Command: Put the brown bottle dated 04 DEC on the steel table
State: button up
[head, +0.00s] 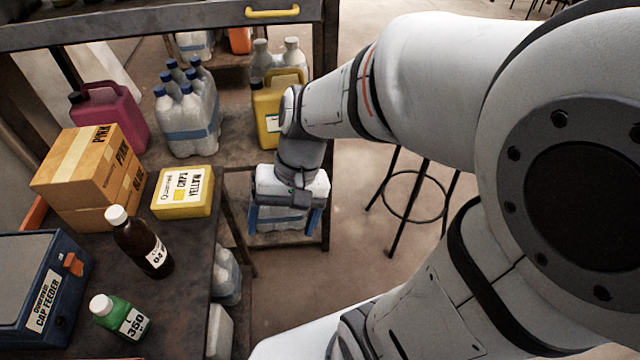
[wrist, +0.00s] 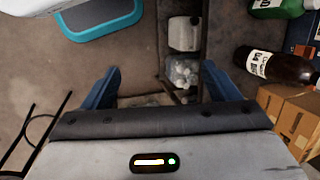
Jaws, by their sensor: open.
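A brown bottle (head: 143,243) with a white cap stands upright on the dark worktop (head: 185,270) at the left of the head view. Its white label shows "04" and the start of a further letter; the full date is not readable. The brown bottle (wrist: 275,67) also shows at the right of the wrist view. My gripper (head: 283,222) hangs past the worktop's right edge, right of the bottle and apart from it. Its blue fingers (wrist: 160,82) are spread with nothing between them. I cannot tell which surface is the steel table.
A green bottle (head: 118,317), a blue cap feeder (head: 40,285), a yellow box (head: 182,192) and cardboard boxes (head: 88,175) crowd the bottle. Behind are a magenta jug (head: 108,115), bottle packs (head: 187,115) and a yellow jug (head: 270,105). A stool (head: 413,195) stands right; floor around it is clear.

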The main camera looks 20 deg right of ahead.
jog(key=d+r+n+t+h, duration=0.2)
jog(key=d+r+t+h, duration=0.1)
jog(key=d, duration=0.4)
jog(key=shift+w+d+r+t+h, duration=0.3)
jog(key=shift+w+r+t, duration=0.1)
jog(key=shift+r, duration=0.2)
